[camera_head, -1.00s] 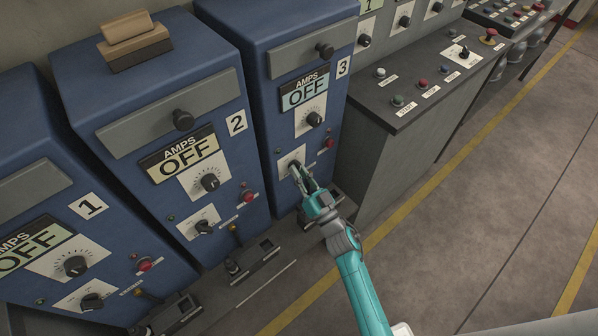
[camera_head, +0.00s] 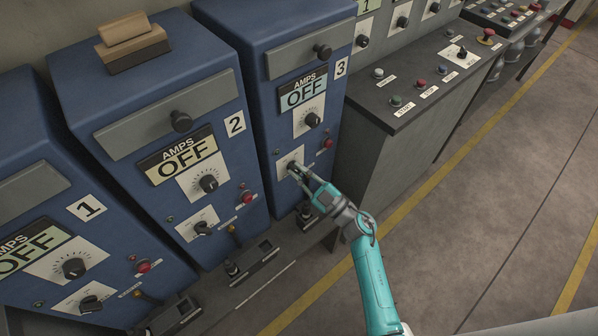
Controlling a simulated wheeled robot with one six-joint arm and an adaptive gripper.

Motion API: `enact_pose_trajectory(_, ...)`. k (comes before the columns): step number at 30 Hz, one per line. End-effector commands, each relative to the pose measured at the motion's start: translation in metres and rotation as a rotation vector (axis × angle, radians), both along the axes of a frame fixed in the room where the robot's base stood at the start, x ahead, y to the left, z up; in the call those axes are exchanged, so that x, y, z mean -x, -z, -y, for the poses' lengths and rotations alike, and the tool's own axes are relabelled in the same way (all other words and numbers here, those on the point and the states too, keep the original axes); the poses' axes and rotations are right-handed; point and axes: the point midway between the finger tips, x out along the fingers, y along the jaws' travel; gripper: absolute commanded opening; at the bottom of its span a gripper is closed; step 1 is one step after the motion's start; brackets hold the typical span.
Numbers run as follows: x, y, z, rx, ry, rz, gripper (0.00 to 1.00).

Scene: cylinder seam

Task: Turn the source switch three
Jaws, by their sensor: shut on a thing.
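The blue cabinet marked 3 (camera_head: 229,38) stands at the centre of the head view, and its amps display (camera_head: 303,93) reads OFF. Its source switch sits on a white plate (camera_head: 283,161) low on the front, mostly hidden by the fingers. My gripper (camera_head: 296,171) is at this plate, with its fingers closed around the switch knob. The teal arm reaches in from the lower right.
Cabinet 3 also has a dial (camera_head: 312,120) above the switch and a red button (camera_head: 328,143) to its right. Cabinets 2 (camera_head: 85,85) and 1 (camera_head: 30,170) stand to the left, both reading OFF. A grey console (camera_head: 420,100) stands to the right. The floor at right is clear.

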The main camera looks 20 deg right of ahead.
Motion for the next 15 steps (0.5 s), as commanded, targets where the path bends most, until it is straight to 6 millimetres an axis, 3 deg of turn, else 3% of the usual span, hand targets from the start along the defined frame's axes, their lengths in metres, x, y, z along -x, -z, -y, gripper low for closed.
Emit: enact_pose_trajectory(15,0.0001,-0.0005,-0.0002,0.034,-0.001,0.012,0.00)
